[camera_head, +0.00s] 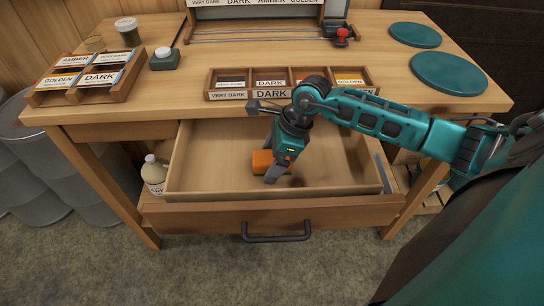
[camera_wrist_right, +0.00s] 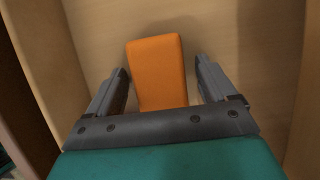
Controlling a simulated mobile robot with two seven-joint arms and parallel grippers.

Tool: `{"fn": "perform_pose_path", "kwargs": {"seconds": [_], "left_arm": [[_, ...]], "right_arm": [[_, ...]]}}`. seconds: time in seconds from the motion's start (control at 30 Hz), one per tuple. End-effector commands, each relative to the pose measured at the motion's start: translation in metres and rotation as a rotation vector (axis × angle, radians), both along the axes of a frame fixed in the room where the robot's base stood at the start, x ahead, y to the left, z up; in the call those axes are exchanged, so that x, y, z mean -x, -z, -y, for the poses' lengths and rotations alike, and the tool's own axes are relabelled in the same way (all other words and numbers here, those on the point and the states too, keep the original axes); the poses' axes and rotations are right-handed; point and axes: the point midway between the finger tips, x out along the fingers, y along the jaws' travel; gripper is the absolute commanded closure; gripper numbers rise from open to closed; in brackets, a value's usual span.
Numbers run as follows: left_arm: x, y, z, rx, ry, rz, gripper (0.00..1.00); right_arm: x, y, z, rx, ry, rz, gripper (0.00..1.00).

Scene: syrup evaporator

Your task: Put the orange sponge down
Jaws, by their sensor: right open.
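The orange sponge (camera_head: 262,160) is inside the open drawer (camera_head: 335,175), near its middle. In the right wrist view the sponge (camera_wrist_right: 158,72) lies on the light wooden drawer bottom. My right gripper (camera_head: 268,168) reaches down into the drawer over the sponge. In the right wrist view its two fingers (camera_wrist_right: 160,85) stand on either side of the sponge, with a gap on each side. The gripper is open. In the head view it hides part of the sponge. My left gripper is in neither view.
The drawer's front panel has a dark handle (camera_head: 276,237). The rest of the drawer bottom looks empty.

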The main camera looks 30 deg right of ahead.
Motion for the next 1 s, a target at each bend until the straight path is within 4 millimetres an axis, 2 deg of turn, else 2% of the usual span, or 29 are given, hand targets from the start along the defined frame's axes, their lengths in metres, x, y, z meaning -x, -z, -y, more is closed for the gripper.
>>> {"fn": "perform_pose_path", "kwargs": {"seconds": [0.17,0.27,0.5,0.7,0.83,1.0], "left_arm": [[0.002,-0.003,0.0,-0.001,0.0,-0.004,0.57],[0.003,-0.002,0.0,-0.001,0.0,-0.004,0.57],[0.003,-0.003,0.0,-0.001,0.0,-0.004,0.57],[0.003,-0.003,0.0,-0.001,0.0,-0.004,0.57],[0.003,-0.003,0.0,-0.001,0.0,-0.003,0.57],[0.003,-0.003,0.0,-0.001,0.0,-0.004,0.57]], "right_arm": [[0.0,-0.005,0.001,0.0,0.0,0.001,0.15],[0.002,-0.017,0.006,0.002,0.0,0.003,0.15],[0.013,-0.065,0.023,0.004,0.001,0.003,0.15],[0.02,-0.098,0.034,0.003,0.001,0.003,0.15],[0.023,-0.11,0.038,0.0,0.0,0.001,0.15],[0.024,-0.114,0.039,0.0,0.001,0.0,0.15]]}}
